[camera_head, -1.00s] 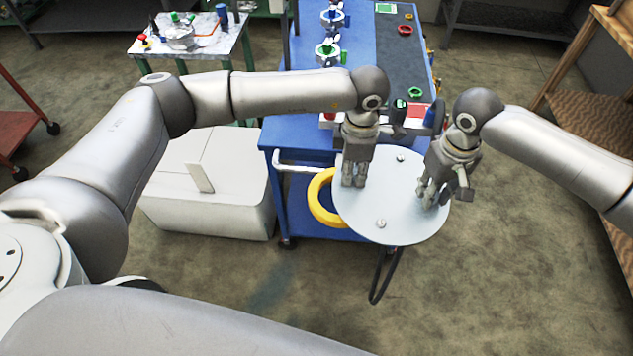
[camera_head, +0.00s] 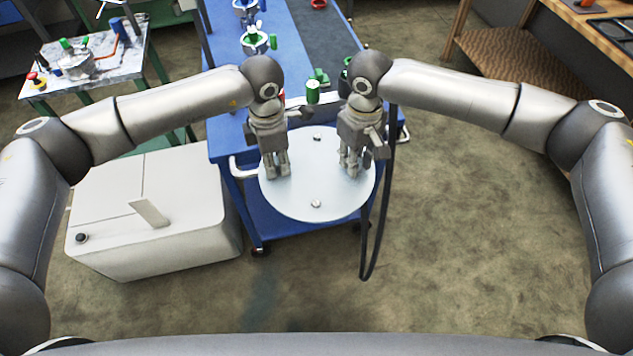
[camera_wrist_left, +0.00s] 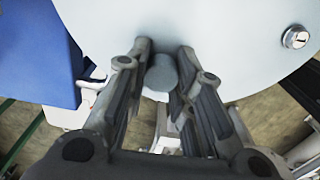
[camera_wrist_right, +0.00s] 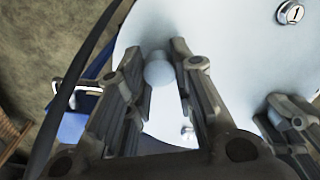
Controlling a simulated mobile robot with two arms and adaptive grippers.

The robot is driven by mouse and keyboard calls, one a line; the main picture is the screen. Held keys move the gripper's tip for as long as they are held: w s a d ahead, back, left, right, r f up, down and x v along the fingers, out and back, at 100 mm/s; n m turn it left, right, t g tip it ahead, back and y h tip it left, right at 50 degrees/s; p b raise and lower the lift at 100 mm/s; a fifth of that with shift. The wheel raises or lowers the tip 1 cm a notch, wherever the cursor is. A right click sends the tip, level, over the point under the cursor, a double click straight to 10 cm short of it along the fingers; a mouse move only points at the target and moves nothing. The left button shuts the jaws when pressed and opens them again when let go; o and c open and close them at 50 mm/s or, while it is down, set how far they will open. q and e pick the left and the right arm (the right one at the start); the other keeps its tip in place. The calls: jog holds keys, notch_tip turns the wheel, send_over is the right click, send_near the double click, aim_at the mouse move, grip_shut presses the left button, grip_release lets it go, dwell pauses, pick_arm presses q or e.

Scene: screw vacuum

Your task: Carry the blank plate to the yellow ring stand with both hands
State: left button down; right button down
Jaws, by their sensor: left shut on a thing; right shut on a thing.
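The blank plate (camera_head: 316,190) is a pale round disc with two small silver fittings, in the middle of the head view, held over the near end of the blue cart. My left gripper (camera_head: 277,172) is shut on a knob (camera_wrist_left: 160,75) at the plate's left side. My right gripper (camera_head: 350,172) is shut on a matching knob (camera_wrist_right: 159,72) at its right side. The plate also shows in the left wrist view (camera_wrist_left: 220,40) and right wrist view (camera_wrist_right: 230,70). The yellow ring stand is not visible now; I cannot tell where it is.
The blue cart (camera_head: 232,148) carries green-topped parts near the plate. A dark cable (camera_head: 368,268) hangs in a loop at the plate's right. A white box (camera_head: 150,225) stands on the floor left of the cart. Floor at the right (camera_head: 470,230) is clear.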

pick_arm(q)
jog(key=shift+a+f, duration=0.1)
jog(key=shift+a, duration=0.1)
jog(key=shift+f, duration=0.1)
pick_arm(e)
jog(key=shift+f, duration=0.1)
